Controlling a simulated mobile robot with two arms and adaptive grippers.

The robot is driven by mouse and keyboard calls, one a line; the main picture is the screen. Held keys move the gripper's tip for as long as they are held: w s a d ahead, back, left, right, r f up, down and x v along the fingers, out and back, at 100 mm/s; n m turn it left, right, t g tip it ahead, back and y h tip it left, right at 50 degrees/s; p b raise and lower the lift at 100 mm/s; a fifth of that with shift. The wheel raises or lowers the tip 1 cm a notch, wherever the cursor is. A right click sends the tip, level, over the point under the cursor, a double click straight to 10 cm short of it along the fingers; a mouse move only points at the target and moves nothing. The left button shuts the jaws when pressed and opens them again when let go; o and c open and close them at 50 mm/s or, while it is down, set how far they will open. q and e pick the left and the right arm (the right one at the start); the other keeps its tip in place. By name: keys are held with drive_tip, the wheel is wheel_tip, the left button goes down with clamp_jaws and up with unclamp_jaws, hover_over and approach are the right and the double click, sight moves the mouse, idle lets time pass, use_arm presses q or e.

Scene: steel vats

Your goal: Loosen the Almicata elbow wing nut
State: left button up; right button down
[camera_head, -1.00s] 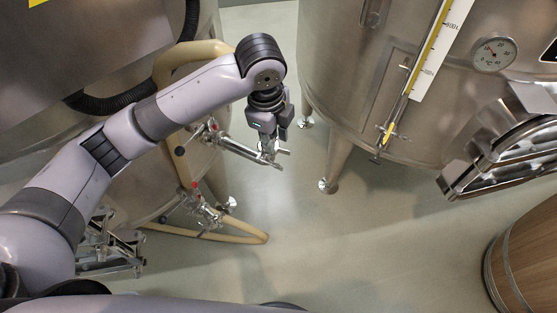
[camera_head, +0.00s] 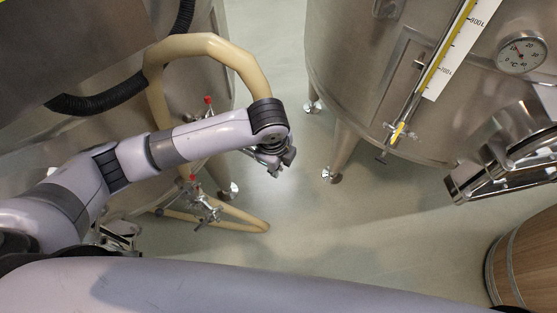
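My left gripper (camera_head: 280,170) is at the middle of the view, below my wrist, beside the end of the steel pipe fittings on the left vat. The wrist covers much of it, so I cannot tell how far its fingers are open or whether they touch anything. The elbow and its wing nut cannot be made out; the fittings near the gripper are mostly behind my arm. A lower valve fitting (camera_head: 204,207) with a red part shows below my forearm. Another red-topped part (camera_head: 208,101) shows above it. My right gripper is not in view.
A beige hose (camera_head: 205,45) arches behind my wrist. A black corrugated hose (camera_head: 115,98) hangs at the upper left. A large steel vat (camera_head: 375,75) with a gauge (camera_head: 522,54) stands on the right, a wooden barrel (camera_head: 530,255) at lower right. Floor (camera_head: 370,235) between is clear.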

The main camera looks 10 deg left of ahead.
use_arm(q)
drive_tip(key=shift+s+r, duration=0.1)
drive_tip(key=shift+c, duration=1.2)
clamp_jaws()
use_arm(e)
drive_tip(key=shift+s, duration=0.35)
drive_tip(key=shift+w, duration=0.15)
use_arm(q)
drive_tip(key=shift+t+h, duration=0.3)
drive_tip(key=shift+t, duration=0.3)
drive_tip(key=shift+s+a+f+t+h+b, duration=0.1)
drive_tip(key=shift+t+h+b, duration=0.35)
drive_tip(key=shift+t, duration=0.45)
drive_tip(key=shift+s+a+f+t+h+b, duration=0.1)
drive_tip(key=shift+s+t+h+b, duration=0.1)
drive_tip(key=shift+t+b, duration=0.55)
drive_tip(key=shift+s+f+t+h+b, duration=0.1)
drive_tip(key=shift+t+h+b, duration=0.25)
drive_tip(key=shift+t, duration=0.7)
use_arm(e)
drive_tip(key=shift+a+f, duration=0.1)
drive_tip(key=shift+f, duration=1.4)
use_arm(q)
drive_tip(key=shift+r, duration=0.1)
